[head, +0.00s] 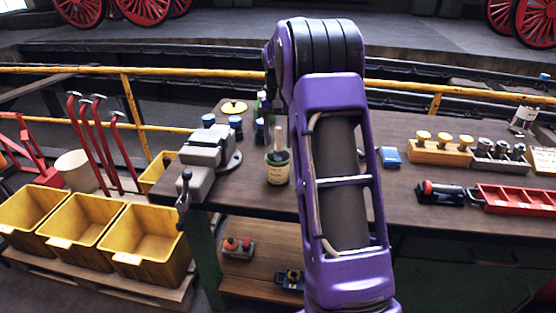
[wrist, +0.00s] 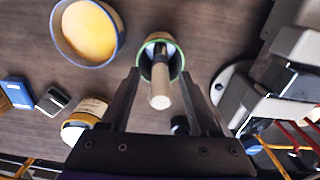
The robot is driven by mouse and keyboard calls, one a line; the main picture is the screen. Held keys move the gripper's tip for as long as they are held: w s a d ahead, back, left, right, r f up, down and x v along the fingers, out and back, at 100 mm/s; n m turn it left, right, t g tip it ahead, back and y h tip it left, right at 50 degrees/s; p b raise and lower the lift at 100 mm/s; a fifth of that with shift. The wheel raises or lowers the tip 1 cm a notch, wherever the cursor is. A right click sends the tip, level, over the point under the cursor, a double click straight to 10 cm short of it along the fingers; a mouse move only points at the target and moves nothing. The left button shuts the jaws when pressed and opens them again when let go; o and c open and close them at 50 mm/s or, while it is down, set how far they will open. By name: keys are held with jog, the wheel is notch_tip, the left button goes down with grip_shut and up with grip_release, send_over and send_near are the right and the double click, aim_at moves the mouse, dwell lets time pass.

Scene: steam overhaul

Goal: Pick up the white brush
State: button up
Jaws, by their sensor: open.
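A pale, whitish handle, seemingly the white brush (wrist: 160,95), sticks up out of a green-rimmed pot (wrist: 175,62) in the wrist view. In the head view the brush (head: 277,140) stands upright in the green, pale-labelled pot (head: 277,172) on the workbench, just right of the vise. My gripper (wrist: 160,78) is open in the wrist view, with one finger on each side of the handle. The handle shows between the fingers, and I cannot tell how deep it lies between them. The brush's lower end is hidden in the pot. My arm hides the gripper in the head view.
A grey vise (head: 205,158) stands close left of the pot. A bowl with yellow contents (wrist: 88,32) and a yellow-labelled tin (wrist: 84,118) are near it in the wrist view. Bottles stand behind the pot.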

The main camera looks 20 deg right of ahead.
jog(key=shift+f, duration=0.7)
grip_shut()
